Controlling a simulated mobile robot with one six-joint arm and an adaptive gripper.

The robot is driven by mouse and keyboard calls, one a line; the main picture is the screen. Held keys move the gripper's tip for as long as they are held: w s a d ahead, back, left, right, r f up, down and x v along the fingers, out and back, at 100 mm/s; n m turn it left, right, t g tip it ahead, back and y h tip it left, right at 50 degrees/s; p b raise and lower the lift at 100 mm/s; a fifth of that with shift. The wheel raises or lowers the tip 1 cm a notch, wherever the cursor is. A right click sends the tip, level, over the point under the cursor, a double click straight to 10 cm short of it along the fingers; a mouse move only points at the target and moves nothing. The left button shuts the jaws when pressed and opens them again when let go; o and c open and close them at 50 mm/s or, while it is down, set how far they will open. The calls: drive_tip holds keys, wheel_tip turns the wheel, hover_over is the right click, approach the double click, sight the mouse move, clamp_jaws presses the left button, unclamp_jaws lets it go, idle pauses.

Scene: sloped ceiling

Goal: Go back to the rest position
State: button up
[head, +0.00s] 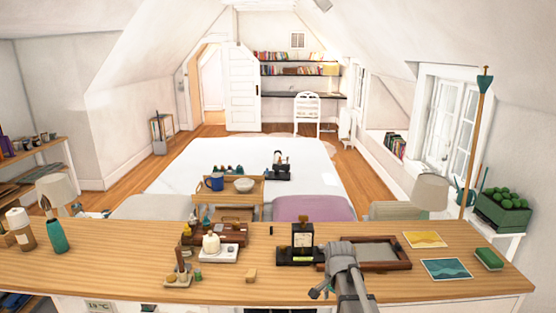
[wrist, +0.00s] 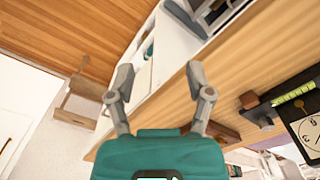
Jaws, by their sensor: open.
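My gripper (wrist: 160,75) is open and empty in the wrist view, its two grey fingers spread apart with nothing between them. In the head view my gripper (head: 318,291) is small and partly hidden by my grey arm, over the front part of the wooden counter (head: 220,285). The counter's wood also shows beyond the fingers in the wrist view (wrist: 235,75).
A black device with a dial (head: 302,240) stands just left of my arm; it also shows in the wrist view (wrist: 310,130). A small wooden block (head: 251,275) is left.

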drive_tip(key=s+f+n+b, duration=0.4)
drive_tip(key=s+f+n, duration=0.1)
drive_tip(key=s+n, duration=0.5)
drive_tip(key=shift+s+f+b, duration=0.15)
drive_tip(key=shift+s+b, duration=0.15)
drive_tip(key=shift+s, duration=0.6)
